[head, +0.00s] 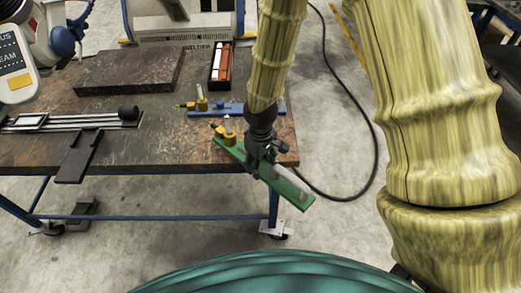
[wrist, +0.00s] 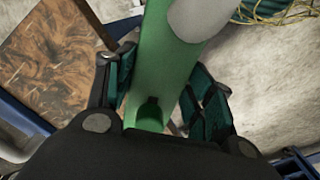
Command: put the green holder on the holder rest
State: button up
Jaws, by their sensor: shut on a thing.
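The green holder (head: 279,183) is a long flat bar with a pale rounded piece at its near right end and a yellow fitting at its far left end. My gripper (head: 262,166) is shut on it near its middle, at the table's right front corner, with the near end out past the edge. In the wrist view the holder (wrist: 163,62) lies between the dark fingers of my gripper (wrist: 165,90). Whether its far end touches the table is unclear. A black flat plate (head: 79,158) overhangs the table's front edge; I cannot tell whether it is the holder rest.
A blue holder (head: 225,110) with yellow fittings lies just behind on the brown table (head: 170,146). A dark slab (head: 130,70), a box with red and white contents (head: 221,65) and a railed device (head: 75,121) also stand there.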

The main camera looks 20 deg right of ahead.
jog(key=w, duration=0.2)
jog(key=w+d+p, duration=0.1)
jog(key=w, duration=0.1)
jog(key=w+d+p, duration=0.1)
jog(key=w, duration=0.1)
jog(key=shift+w+f, duration=0.1)
jog(key=shift+f, duration=0.1)
jog(key=shift+w+f, duration=0.1)
jog(key=shift+f, duration=0.1)
jog(key=shift+f+p, duration=0.7)
jog(key=shift+f, duration=1.05)
jog(key=o, duration=1.6)
jog(key=shift+o, duration=0.2)
